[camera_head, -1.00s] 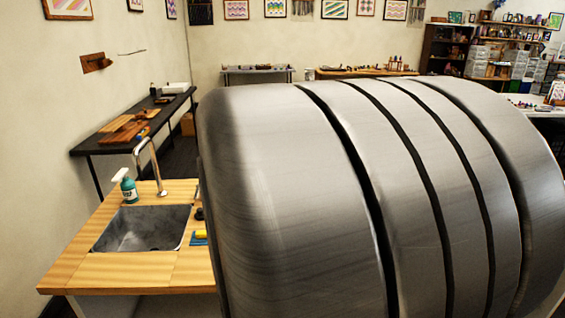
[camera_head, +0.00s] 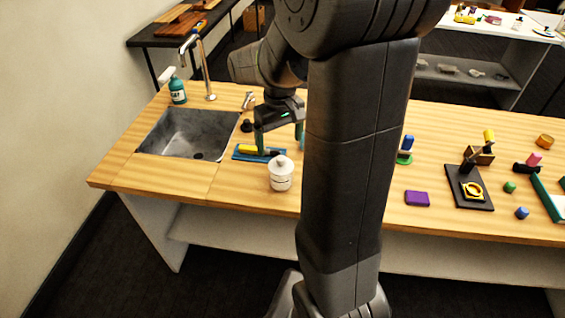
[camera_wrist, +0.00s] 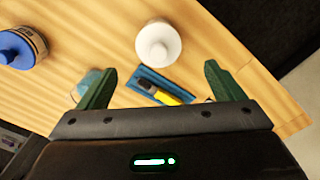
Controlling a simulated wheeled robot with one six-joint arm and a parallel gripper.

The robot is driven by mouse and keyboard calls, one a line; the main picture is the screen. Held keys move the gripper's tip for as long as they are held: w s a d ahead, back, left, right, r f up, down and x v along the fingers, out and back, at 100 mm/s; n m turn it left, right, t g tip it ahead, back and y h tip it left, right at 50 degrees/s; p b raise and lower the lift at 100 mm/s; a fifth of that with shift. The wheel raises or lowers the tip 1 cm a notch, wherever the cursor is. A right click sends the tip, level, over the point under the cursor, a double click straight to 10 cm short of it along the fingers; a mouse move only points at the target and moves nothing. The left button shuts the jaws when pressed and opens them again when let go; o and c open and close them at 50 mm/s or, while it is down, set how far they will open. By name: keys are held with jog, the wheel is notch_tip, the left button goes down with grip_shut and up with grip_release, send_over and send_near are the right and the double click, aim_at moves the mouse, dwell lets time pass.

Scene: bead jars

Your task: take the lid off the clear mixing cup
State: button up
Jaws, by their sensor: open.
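My gripper (camera_head: 280,138) is open and empty above the wooden bench, near the sink side. Its two green fingers also show in the wrist view (camera_wrist: 160,72). Between and beyond them there are a white lidded jar (camera_wrist: 158,42) and a blue tray with a yellow-and-black item. The white jar also stands on the bench in the head view (camera_head: 281,175). A pale bluish, see-through object (camera_wrist: 88,84) is partly hidden behind the left finger in the wrist view; I cannot tell whether it is the clear mixing cup. No clear cup is plain in the head view, where my arm covers the bench's middle.
A blue-lidded jar (camera_wrist: 18,48) stands at left in the wrist view. The blue tray (camera_head: 238,155) lies beside the sink (camera_head: 188,132). A purple block (camera_head: 417,198) and a black stand (camera_head: 470,190) are at right. Bare bench lies left of the white jar.

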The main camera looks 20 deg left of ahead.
aim_at(281, 157)
jog(key=shift+w+d+f+p, duration=0.1)
jog(key=shift+f+p, duration=0.2)
jog(key=shift+f, duration=3.2)
jog(key=c, duration=1.1)
